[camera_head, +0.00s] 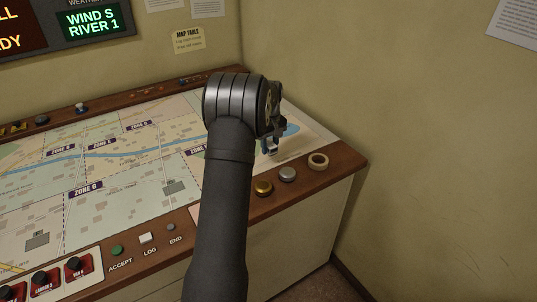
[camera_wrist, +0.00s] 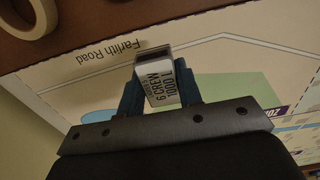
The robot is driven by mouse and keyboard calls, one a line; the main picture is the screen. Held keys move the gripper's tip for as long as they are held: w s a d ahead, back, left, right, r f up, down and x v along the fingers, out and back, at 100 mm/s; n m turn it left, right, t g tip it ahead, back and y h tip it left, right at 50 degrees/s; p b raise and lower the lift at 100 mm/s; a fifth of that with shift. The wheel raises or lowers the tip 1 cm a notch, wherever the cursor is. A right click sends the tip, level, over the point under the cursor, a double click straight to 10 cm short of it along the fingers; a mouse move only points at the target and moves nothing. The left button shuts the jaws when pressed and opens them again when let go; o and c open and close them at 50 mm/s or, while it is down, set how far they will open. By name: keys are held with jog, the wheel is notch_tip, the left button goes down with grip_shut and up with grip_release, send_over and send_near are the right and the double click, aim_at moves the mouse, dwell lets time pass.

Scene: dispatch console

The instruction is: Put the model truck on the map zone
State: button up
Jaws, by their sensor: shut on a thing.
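My gripper (camera_head: 273,137) is at the right end of the map table, partly hidden behind my arm in the head view. In the wrist view my gripper (camera_wrist: 162,92) has its dark blue fingers shut on a small pale block lettered "6 CREW 1000 L", which I take for the model truck (camera_wrist: 160,82). Only its lettered face and a dark end show clearly. It is over the map's pale margin, near the words "Farlith Road"; I cannot tell whether it touches. The map (camera_head: 130,173) has several zones with purple labels, such as Zone G (camera_head: 86,188).
A brass knob (camera_head: 263,187) and a silver knob (camera_head: 288,174) stand on the front rim. Buttons line the front left. A wall rises behind the table. The map's middle is clear.

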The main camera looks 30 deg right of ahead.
aim_at(269, 161)
jog(key=shift+w+f, duration=0.15)
jog(key=shift+w, duration=0.1)
jog(key=shift+f, duration=1.95)
jog(key=shift+f, duration=0.15)
jog(key=o, duration=1)
jog(key=shift+c, duration=0.2)
notch_tip(269, 161, up, 12)
jog(key=shift+r, duration=0.15)
